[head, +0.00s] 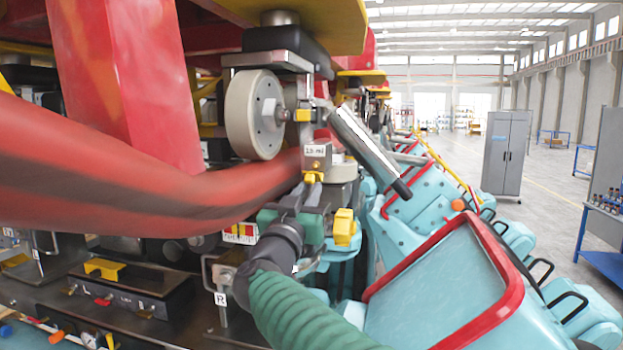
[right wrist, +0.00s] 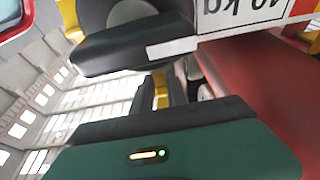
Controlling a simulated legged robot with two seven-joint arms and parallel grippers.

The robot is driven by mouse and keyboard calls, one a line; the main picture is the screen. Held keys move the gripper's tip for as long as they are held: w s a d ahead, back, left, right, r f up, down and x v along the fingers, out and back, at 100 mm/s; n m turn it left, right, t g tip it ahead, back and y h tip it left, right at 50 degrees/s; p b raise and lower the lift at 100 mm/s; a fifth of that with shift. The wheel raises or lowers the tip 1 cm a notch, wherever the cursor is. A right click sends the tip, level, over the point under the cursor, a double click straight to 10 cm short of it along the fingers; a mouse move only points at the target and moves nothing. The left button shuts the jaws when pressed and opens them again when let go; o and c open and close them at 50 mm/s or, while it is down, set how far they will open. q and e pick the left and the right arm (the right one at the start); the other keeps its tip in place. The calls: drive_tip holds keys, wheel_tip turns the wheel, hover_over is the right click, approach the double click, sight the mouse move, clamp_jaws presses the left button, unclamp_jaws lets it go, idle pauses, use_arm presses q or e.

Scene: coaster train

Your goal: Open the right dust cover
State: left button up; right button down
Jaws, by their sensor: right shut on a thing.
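My right gripper (head: 312,192) has a green body and dark jaws and reaches in from below on a green ribbed sleeve. It is shut on a small yellow piece (head: 313,178) just under a grey block (head: 317,155) with a small label. In the right wrist view the green gripper body fills the bottom, and yellow (right wrist: 160,90) shows beyond its dark jaw. A tag marked R (head: 221,298) sits beside a wire handle (head: 208,268), left of my wrist. I cannot clearly tell the right dust cover apart; my gripper and wrist hide part of that area.
A grey wheel (head: 252,115) hangs above left of my gripper. A thick red tube (head: 150,185) crosses the left side. A black box with a yellow tab (head: 104,268) lies lower left. Teal cars with red rims (head: 440,275) fill the right. Open floor lies beyond, with a grey cabinet (head: 505,150).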

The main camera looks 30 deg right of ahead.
drive_tip(key=shift+w+f, duration=0.1)
drive_tip(key=shift+f, duration=0.2)
drive_tip(key=shift+w+d+f, duration=0.1)
drive_tip(key=shift+w+f, duration=0.05)
drive_tip(key=shift+f, duration=0.4)
drive_tip(key=c, duration=1.5)
unclamp_jaws()
drive_tip(key=shift+o, duration=1.3)
drive_tip(key=shift+w+d, duration=0.15)
drive_tip(key=shift+w, duration=0.05)
drive_tip(key=shift+r, duration=0.1)
